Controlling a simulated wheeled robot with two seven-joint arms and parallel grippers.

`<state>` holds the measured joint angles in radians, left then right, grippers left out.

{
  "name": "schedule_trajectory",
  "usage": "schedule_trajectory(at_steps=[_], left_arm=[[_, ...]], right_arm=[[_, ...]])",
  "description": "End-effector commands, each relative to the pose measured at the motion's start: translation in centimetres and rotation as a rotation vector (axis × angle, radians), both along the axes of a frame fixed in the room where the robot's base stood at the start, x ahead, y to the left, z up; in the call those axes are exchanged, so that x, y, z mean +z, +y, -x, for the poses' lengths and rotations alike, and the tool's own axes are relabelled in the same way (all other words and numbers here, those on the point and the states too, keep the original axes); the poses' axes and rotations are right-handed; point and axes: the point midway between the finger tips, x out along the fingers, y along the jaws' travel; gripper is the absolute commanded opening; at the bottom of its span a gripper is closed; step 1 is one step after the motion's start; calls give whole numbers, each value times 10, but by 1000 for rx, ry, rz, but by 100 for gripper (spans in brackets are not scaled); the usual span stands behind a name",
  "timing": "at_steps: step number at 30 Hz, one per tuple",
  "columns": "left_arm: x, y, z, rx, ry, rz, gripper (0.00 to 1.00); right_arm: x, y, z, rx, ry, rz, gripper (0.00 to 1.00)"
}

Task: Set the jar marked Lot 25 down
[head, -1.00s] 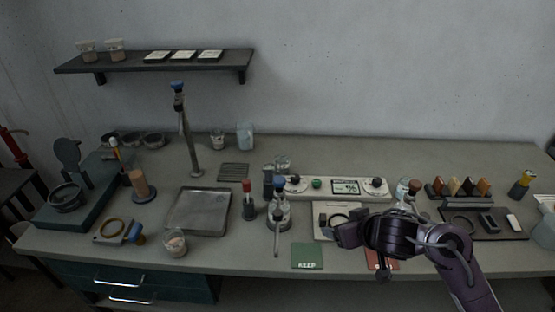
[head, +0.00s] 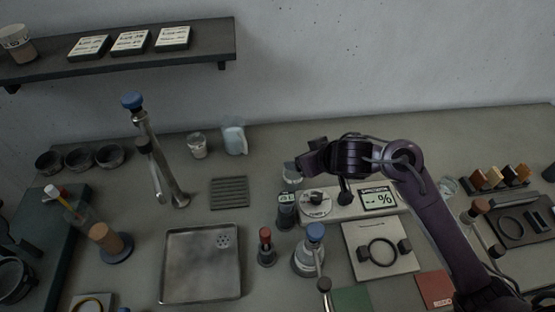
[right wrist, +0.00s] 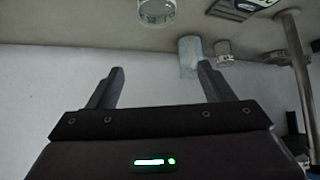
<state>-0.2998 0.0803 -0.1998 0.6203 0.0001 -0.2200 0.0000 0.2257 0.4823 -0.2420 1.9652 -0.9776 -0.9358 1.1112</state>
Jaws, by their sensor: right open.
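No lot number can be read on any jar, so I cannot tell which is Lot 25. A clear glass jar (head: 292,172) stands behind the meter, close to my right gripper (head: 312,160) and partly hidden by it. A round glass vessel also shows at the top of the right wrist view (right wrist: 157,12), beyond the fingers. My right gripper is open, with nothing between its fingers (right wrist: 158,85). A small jar (head: 197,146) stands by the back wall, and a lidded jar (head: 17,42) is on the shelf. My left gripper is out of view.
The meter (head: 336,204) with its display (head: 378,199) lies below my right arm. A stage with a black ring (head: 358,262), a blue-capped flask (head: 308,260) and a metal tray (head: 170,298) are nearer. A tap (head: 160,160) rises at left.

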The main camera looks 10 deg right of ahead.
Motion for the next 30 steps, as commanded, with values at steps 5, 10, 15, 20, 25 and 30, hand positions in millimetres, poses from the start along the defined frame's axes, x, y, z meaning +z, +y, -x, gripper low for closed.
schedule_trajectory(at_steps=[5, 10, 15, 20, 25, 30], left_arm=[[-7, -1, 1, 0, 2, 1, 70], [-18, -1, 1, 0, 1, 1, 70], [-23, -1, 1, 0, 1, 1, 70], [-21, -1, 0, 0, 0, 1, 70], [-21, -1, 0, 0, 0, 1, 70], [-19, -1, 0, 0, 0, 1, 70]], right_arm=[[-16, -1, 1, 0, 5, 2, 74], [-53, -1, 2, 0, 6, 3, 74], [-86, -1, 2, 0, 5, 2, 74], [-95, 5, -13, -1, 0, -1, 74], [-102, 8, -20, -1, 1, 0, 74], [-120, 15, -37, -1, 1, 0, 74]])
